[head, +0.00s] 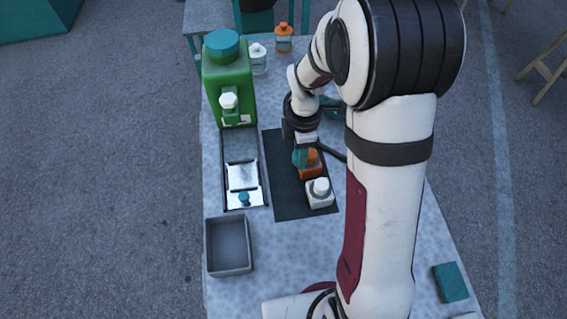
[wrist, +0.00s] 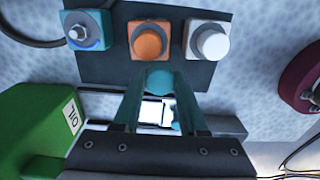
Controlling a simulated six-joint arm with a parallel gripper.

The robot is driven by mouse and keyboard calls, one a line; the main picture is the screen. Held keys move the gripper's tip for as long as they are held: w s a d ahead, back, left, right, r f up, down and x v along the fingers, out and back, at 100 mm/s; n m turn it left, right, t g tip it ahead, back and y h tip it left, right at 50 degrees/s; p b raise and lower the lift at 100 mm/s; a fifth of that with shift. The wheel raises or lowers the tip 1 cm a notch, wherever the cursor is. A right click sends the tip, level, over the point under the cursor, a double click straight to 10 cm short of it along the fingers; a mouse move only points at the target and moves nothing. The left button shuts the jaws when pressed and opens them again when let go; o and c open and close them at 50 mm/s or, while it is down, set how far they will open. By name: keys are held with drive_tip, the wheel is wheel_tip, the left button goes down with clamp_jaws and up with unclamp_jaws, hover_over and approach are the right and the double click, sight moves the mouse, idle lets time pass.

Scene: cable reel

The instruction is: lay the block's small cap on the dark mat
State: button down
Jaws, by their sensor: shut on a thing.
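My gripper (wrist: 158,70) has teal fingers and is shut on a small teal cap, which blends with the fingertips and is hard to make out. In the head view my gripper (head: 299,157) is low over the dark mat (head: 290,203), beside the orange block (head: 312,171). In the wrist view, a teal block (wrist: 98,25) shows a bare silver stud on top. The orange block (wrist: 163,26) carries an orange knob and the white block (wrist: 222,26) a white knob. I cannot tell whether the cap touches the mat (wrist: 120,72).
A green oil container (head: 235,100) stands at the back left. A tray with bright plates (head: 242,177) and a small teal knob (head: 244,198) lies left of the mat. A grey bin (head: 228,268) is in front. Bottles (head: 283,40) stand at the back.

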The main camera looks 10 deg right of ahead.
hover_over(275, 171)
wheel_tip(275, 171, down, 4)
drive_tip(key=shift+s+d+r, duration=0.1)
drive_tip(key=shift+s+r, duration=0.05)
drive_tip(key=shift+r, duration=0.05)
wheel_tip(275, 171, down, 4)
drive_tip(key=shift+f, duration=0.1)
drive_tip(key=shift+f, duration=0.1)
drive_tip(key=shift+c, duration=2.2)
unclamp_jaws()
